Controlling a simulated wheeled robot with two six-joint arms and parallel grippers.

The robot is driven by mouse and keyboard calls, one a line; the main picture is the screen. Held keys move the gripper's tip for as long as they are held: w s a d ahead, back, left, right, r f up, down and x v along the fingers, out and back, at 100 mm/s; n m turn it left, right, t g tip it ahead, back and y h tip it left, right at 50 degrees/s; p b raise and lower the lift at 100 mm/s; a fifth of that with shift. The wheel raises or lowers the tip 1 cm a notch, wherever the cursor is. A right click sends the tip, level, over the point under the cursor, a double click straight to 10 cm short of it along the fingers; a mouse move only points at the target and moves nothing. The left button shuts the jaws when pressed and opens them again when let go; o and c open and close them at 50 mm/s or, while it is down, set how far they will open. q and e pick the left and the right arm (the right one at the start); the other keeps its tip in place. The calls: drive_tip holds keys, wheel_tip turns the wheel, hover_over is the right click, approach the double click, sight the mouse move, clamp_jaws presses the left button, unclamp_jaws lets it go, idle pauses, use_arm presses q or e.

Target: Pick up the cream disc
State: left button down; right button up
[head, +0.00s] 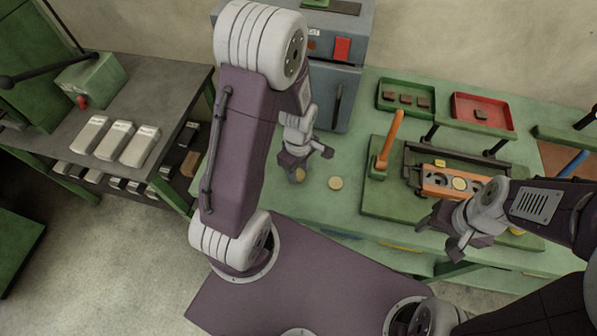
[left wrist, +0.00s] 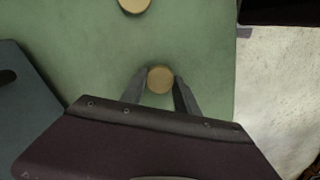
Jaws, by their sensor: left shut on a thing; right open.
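A cream disc (head: 300,175) lies at the green table's left part, between the fingertips of my left gripper (head: 299,172). In the left wrist view the same disc (left wrist: 160,79) sits between the two dark fingers (left wrist: 160,90), which are shut on it. A second, similar disc (head: 336,183) lies flat on the table just right of the gripper; it also shows at the top edge of the left wrist view (left wrist: 134,4). My right gripper (head: 442,238) is open and empty near the table's front edge. I cannot tell whether the held disc touches the table.
An orange fixture (head: 435,182) on a green base holds another round disc (head: 459,184). An upright orange lever (head: 391,140) stands at its left. Behind are a green tray (head: 390,88) with brown blocks and a red tray (head: 498,118). A grey machine (head: 355,62) stands behind the left gripper.

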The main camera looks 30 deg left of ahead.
sight(299, 173)
use_arm(q)
wheel_tip(299, 173, up, 3)
drive_tip(key=shift+w+r+p, duration=0.1)
drive_tip(key=shift+r+p, duration=0.1)
drive_tip(key=shift+p, duration=0.1)
drive_tip(key=w+d+r, duration=0.2)
drive_tip(key=d+r, duration=0.4)
drive_tip(key=d, duration=0.5)
drive_tip(key=shift+w+d+r+p, duration=0.2)
drive_tip(key=shift+w+r+p, duration=0.05)
drive_tip(key=shift+r+p, duration=0.15)
